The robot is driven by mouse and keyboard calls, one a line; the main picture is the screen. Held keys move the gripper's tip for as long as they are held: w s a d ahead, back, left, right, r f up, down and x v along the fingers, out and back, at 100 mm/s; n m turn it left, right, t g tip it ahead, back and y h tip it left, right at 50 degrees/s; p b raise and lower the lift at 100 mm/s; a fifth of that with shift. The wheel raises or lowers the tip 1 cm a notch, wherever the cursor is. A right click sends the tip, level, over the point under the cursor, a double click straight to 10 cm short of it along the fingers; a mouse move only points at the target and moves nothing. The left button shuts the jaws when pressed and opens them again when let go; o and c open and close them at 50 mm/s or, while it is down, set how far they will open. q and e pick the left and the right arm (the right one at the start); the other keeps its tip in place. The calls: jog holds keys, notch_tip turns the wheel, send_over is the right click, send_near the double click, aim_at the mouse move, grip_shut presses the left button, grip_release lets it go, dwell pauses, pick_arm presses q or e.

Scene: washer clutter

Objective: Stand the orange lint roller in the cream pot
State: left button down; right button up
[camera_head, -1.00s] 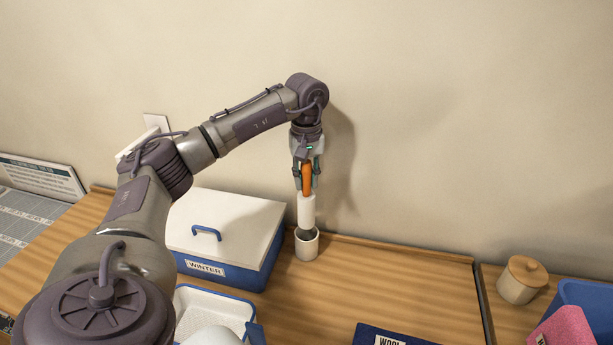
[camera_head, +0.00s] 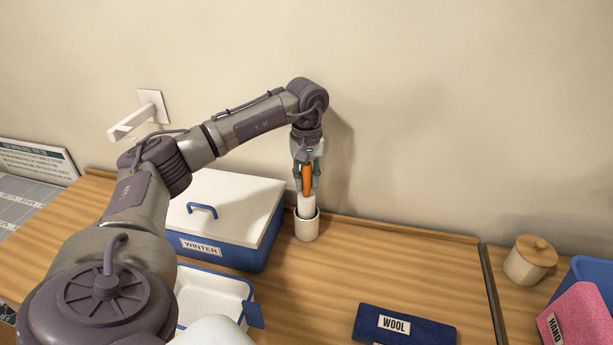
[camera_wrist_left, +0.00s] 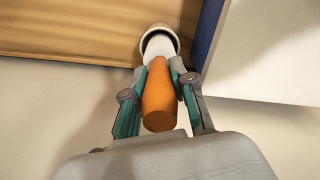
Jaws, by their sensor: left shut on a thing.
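The lint roller has an orange handle (camera_head: 307,181) and a white roll (camera_head: 306,206). My left gripper (camera_head: 306,180) points down and is shut on the orange handle. The roller is upright, with the lower part of its white roll inside the mouth of the cream pot (camera_head: 307,229). The pot stands on the wooden counter near the wall. In the left wrist view the orange handle (camera_wrist_left: 159,98) sits between the fingers, and the white roll enters the pot's rim (camera_wrist_left: 175,36). The roll's lower end is hidden inside the pot. My right gripper does not show.
A blue box with a white lid, marked WINTER (camera_head: 226,215), stands close left of the pot. A white and blue tray (camera_head: 215,296) is in front. A folded navy cloth marked WOOL (camera_head: 405,326) and a lidded jar (camera_head: 530,260) are to the right. The counter between is clear.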

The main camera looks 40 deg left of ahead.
pick_arm(q)
jog(key=shift+f, duration=0.25)
jog(key=c, duration=0.9)
grip_release()
jog(key=shift+o, duration=0.2)
jog(key=shift+r, duration=0.1)
notch_tip(320, 180, up, 12)
jog(key=shift+f, duration=0.1)
